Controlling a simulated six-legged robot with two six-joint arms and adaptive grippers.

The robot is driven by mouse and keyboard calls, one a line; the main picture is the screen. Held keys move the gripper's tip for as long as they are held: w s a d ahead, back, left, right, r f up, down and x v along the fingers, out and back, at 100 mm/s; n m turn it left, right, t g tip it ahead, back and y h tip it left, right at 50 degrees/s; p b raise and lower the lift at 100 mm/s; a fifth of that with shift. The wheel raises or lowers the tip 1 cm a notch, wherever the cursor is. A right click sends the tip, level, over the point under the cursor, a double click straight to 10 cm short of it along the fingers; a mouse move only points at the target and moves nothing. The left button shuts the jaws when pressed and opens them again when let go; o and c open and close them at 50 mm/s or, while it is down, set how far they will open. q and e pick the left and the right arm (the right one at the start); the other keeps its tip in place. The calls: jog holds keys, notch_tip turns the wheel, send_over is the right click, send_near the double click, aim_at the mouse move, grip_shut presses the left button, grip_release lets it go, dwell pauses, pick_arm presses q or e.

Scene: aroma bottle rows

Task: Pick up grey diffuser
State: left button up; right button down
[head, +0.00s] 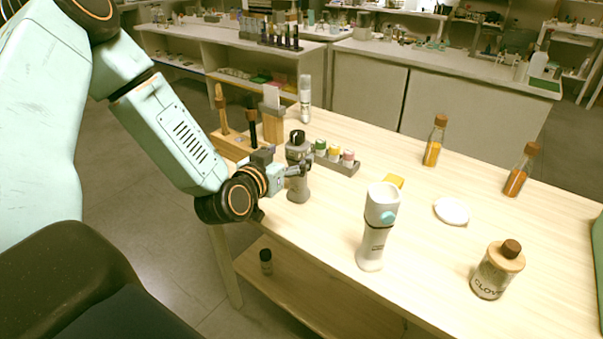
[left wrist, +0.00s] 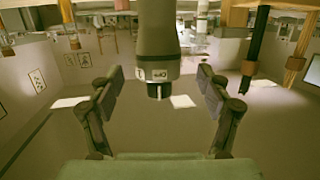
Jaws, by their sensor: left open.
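The grey diffuser (head: 298,186), a grey bottle with a black top, stands upright near the left edge of the wooden table (head: 335,190). My left gripper (head: 294,171) is level with its middle, coming from the left. In the left wrist view the picture is upside down, and the grey diffuser (left wrist: 157,35) hangs between the two spread fingers of my left gripper (left wrist: 159,78), with clear space on both sides. The jaws are open, and I cannot tell how deep the diffuser sits between them. My right gripper is not in view.
A rack with small coloured-cap bottles (head: 334,157) stands just behind the diffuser. A wooden holder (head: 228,144) with upright tools is behind my gripper. A white device (head: 376,228), a clove jar (head: 497,271), a white dish (head: 451,211) and orange bottles (head: 434,142) stand to the right.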

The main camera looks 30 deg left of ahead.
pick_arm(q)
jog(key=shift+w+a+f+b, duration=0.15)
jog(key=shift+w+b, duration=0.05)
jog(key=shift+w, duration=0.15)
jog(key=shift+w+a+f+b, duration=0.15)
jog(key=shift+w+b, duration=0.05)
jog(key=shift+w, duration=0.15)
jog(key=w, duration=0.3)
jog(key=shift+d+f+b, duration=0.2)
jog(key=shift+d+b, duration=0.05)
jog(key=shift+b, duration=0.05)
jog(key=shift+w+f, duration=0.1)
jog(key=shift+w, duration=0.2)
jog(key=shift+a, duration=0.1)
jog(key=shift+s+a, duration=0.2)
jog(key=shift+s, duration=0.1)
jog(key=shift+c, duration=1.2)
jog(key=shift+w+d, duration=0.25)
jog(key=c, duration=0.4)
jog(key=shift+s+a, duration=0.2)
jog(key=c, duration=0.5)
jog(key=shift+w+d, duration=0.1)
jog(key=shift+w, duration=0.05)
grip_shut()
